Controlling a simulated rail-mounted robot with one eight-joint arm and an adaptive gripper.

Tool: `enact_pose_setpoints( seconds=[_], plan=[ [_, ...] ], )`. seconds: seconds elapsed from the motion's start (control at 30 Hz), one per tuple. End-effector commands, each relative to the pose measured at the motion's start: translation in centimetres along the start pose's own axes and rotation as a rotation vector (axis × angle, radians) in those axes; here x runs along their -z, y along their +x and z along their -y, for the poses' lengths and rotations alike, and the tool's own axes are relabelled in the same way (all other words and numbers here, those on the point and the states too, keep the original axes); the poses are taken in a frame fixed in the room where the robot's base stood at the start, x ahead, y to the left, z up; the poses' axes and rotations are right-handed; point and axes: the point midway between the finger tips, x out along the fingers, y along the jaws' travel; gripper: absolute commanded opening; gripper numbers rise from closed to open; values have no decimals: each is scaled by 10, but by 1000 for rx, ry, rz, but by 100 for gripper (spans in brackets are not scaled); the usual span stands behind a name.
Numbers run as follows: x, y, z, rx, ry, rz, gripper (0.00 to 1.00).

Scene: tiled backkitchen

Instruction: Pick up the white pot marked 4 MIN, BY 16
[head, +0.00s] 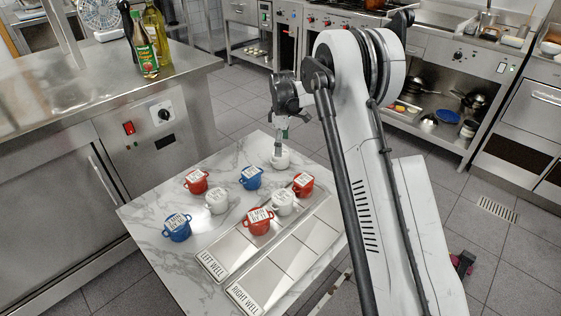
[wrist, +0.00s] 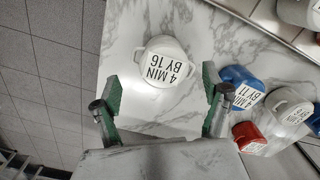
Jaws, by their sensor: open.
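The white pot marked 4 MIN, BY 16 (wrist: 165,62) sits on the marble table, its label facing up and upside down in the wrist view. In the head view the white pot (head: 280,160) stands at the table's far end, partly hidden by my gripper (head: 281,147). In the wrist view my gripper (wrist: 163,108) is open and empty. Its two green-padded fingers are spread wide, with the pot between and just beyond their tips. I see no finger touching the pot.
Blue pots (head: 251,177), red pots (head: 196,181) and white pots (head: 217,201) stand nearby on the marble table (head: 160,205). Metal trays labelled LEFT WELL (head: 213,262) and RIGHT WELL (head: 245,297) lie at the right. In the wrist view a blue pot (wrist: 238,78) is closest, right of the right finger.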

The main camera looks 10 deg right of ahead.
Motion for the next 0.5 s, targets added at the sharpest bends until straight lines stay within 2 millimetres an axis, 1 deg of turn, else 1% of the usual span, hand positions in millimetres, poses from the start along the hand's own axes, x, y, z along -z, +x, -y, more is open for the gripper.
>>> enact_pose_setpoints(
  seconds=[0.27, 0.5],
  plan=[
    [1, 15, 2, 0, 0, 0, 79],
    [4, 49, 5, 0, 0, 0, 79]
  ],
)
